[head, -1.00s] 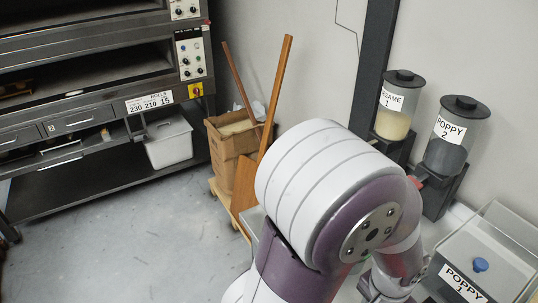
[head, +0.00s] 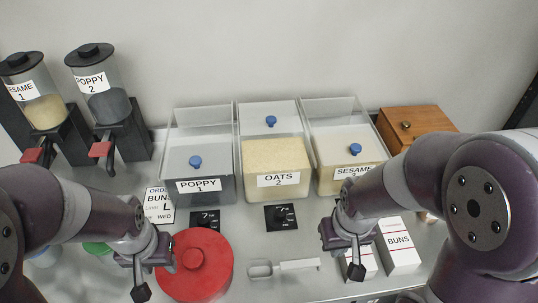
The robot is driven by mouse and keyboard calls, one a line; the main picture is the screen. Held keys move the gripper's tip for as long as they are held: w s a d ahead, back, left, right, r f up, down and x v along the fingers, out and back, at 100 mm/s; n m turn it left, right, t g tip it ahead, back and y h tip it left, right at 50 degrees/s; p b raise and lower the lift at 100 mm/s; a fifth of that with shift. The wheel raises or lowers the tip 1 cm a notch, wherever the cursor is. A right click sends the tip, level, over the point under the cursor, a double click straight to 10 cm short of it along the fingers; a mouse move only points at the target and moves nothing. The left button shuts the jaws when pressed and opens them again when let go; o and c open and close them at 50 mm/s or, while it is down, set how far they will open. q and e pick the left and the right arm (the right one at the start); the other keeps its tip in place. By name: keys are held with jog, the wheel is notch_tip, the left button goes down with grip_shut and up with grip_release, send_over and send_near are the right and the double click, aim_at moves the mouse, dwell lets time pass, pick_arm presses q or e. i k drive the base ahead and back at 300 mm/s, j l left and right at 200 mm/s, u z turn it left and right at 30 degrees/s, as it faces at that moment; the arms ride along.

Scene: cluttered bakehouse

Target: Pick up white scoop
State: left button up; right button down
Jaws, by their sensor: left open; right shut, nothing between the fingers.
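The white scoop (head: 295,265) lies on the grey counter near its front, in the lower middle of the head view. Its clear-looking bowl points left and its white handle points right. My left gripper (head: 152,274) is open and empty, left of the scoop, with the red round lid between them in the picture. My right gripper (head: 355,266) is shut and empty, to the right of the scoop's handle and apart from it. Neither gripper touches the scoop.
The red lid (head: 203,277) lies left of the scoop. Clear bins of poppy (head: 198,186), oats (head: 278,180) and sesame (head: 352,173) stand behind. White bun boxes (head: 399,246) stand to the right. Two dispensers (head: 108,98) stand at the back left. Some counter around the scoop is bare.

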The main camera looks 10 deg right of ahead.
aim_at(263, 269)
jog(key=l+u, duration=0.2)
jog(key=u, duration=0.15)
jog(key=k+l+u, duration=0.1)
jog(key=u, duration=0.25)
jog(key=k+l+u, duration=0.1)
jog(key=u, duration=0.25)
jog(key=k, duration=0.05)
